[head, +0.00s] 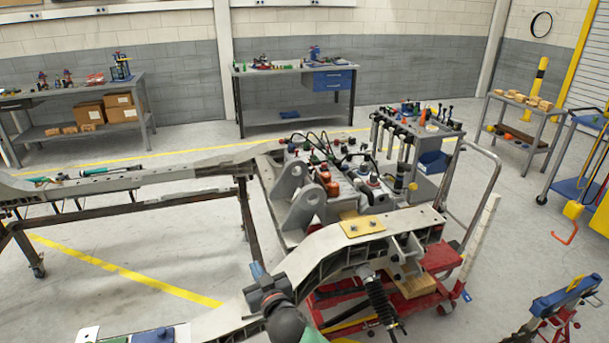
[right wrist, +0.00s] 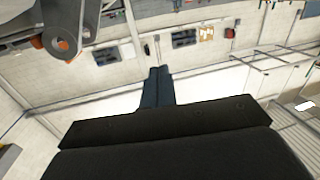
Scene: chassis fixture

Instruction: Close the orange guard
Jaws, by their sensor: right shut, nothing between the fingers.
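A small orange-red part (head: 328,182), which may be the orange guard, sits among the fittings on the chassis, just right of the grey upright bracket (head: 300,205). At this size I cannot tell whether it is open or closed. My right gripper (head: 257,269) is over the near chassis rail, to the lower left of the bracket and apart from the orange part. Its fingers are together and empty in the right wrist view (right wrist: 158,75). That view also shows a grey lug with a bit of orange (right wrist: 63,44) at upper left. My left gripper is out of view.
The pale chassis rail (head: 345,245) runs along the near side, with a yellow plate (head: 361,224) on it. A red wheeled stand (head: 440,258) is below. A tool cart (head: 430,130) stands behind. Open floor shows inside the frame at left.

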